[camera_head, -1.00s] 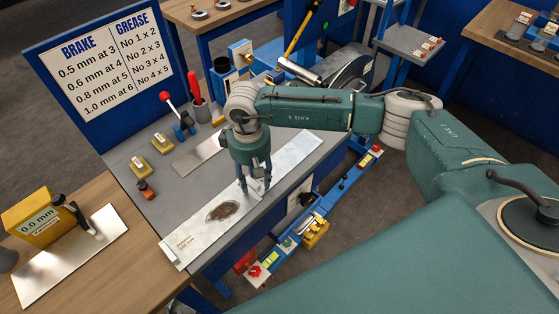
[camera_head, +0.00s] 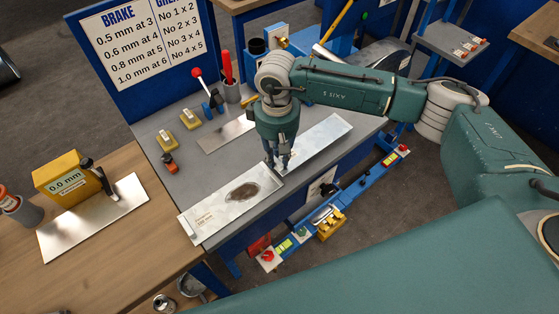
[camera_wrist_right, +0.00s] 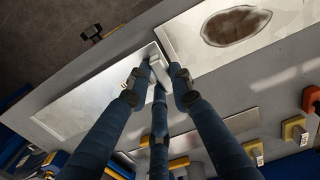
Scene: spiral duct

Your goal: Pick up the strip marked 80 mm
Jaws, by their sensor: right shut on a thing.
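Two pale metal strips lie end to end along the front of the grey bench. The left strip (camera_head: 215,212) has a dark brown stain and small print that I cannot read for sure. My right gripper (camera_head: 278,164) points down at the right strip's near end. In the wrist view its fingers are shut on a small pale tab (camera_wrist_right: 160,68) at that end. I see no 80 mm marking. My left gripper is not in view.
A smaller bare strip (camera_head: 226,135) lies behind. A wooden table at left holds a yellow 0.0 mm block (camera_head: 62,182) and a metal sheet (camera_head: 95,218).

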